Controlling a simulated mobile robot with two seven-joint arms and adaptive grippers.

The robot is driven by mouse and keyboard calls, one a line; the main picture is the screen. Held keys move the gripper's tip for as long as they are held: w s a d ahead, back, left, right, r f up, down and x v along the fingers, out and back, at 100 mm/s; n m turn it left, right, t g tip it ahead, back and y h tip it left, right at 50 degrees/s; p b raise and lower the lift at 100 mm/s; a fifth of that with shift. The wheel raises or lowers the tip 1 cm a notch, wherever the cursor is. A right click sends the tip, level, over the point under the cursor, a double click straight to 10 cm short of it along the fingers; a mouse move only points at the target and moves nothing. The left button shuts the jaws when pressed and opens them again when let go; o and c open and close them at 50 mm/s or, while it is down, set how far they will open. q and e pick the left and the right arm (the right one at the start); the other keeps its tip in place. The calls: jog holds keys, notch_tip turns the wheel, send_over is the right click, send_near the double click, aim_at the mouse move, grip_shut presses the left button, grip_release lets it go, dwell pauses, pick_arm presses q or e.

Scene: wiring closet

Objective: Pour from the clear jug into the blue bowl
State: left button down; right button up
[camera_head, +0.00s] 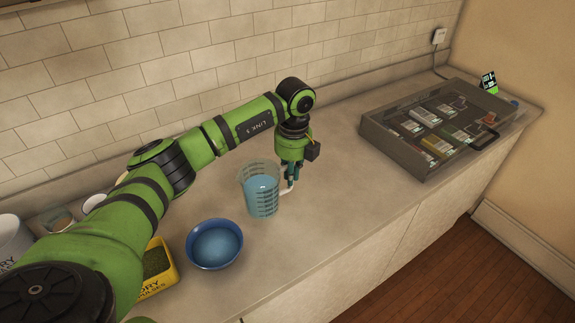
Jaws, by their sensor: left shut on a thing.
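The clear jug (262,197) stands upright on the counter, or very close above it; I cannot tell which. It has dark markings and holds bluish liquid. My left gripper (290,187) points down at the jug's right side and is shut on its pale handle. The fingers hide part of the handle. The blue bowl (214,244) sits on the counter to the left of the jug and nearer the front edge, apart from it. The inside of the bowl looks plain blue. My right gripper is not in view.
A yellow container (158,268) with dark green contents stands left of the bowl, partly behind my left arm. White vessels (12,238) stand at the far left. A grey clear-topped case (440,128) lies at the right. The counter (340,190) between jug and case is clear.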

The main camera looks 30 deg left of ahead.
pick_arm(q)
jog(key=shift+r, duration=0.2)
jog(key=shift+w+r, duration=0.15)
jog(key=shift+r, duration=0.05)
jog(key=w+d+r, duration=0.3)
jog(key=w, duration=0.1)
jog(key=shift+w+r, duration=0.25)
jog(key=shift+w, duration=0.05)
dwell(0.3)
